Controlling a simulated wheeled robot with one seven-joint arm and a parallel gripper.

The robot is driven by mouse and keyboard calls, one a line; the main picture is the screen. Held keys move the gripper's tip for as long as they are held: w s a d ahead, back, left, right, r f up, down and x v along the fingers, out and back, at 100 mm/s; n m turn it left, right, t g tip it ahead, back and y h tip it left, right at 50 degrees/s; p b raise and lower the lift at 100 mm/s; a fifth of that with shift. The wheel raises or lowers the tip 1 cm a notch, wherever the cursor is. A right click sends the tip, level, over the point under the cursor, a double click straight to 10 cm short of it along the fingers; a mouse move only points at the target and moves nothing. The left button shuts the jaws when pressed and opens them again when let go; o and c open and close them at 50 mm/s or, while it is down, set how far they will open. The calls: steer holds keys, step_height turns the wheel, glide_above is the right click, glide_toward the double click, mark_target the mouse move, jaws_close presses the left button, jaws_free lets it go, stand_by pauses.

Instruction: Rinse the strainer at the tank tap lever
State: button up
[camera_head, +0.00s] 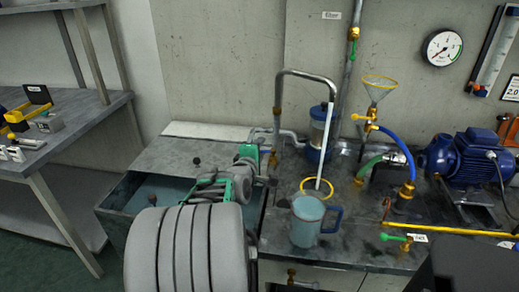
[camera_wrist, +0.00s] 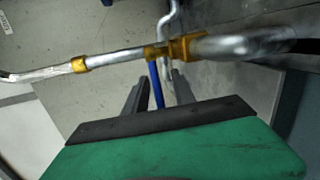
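In the wrist view my gripper (camera_wrist: 160,76) has its two dark fingers apart. A blue lever (camera_wrist: 154,84) stands between them in the picture, with a gap on each side. I cannot tell whether it is at the fingers' depth. The lever hangs from a brass tap body (camera_wrist: 180,48) on a grey metal pipe (camera_wrist: 118,57). In the head view my gripper (camera_head: 268,160) is at the right end of the tank (camera_head: 118,198), where my arm hides the lever. A blue-capped clear canister (camera_head: 319,128) stands behind on the bench.
A blue jug (camera_head: 306,226) stands at the bench front, near a yellow ring (camera_head: 317,186) and an upright bent pipe (camera_head: 277,100). A funnel (camera_head: 379,88), hoses and a blue motor (camera_head: 466,157) are on the right. A side table (camera_head: 85,112) is at left.

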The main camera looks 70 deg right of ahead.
steer(key=a, duration=0.2)
steer(key=a+r, duration=0.1)
steer(key=a, duration=0.4)
steer(key=shift+s+a+r+p, duration=0.2)
steer(key=shift+s+a+p, duration=0.15)
steer(key=shift+s, duration=0.05)
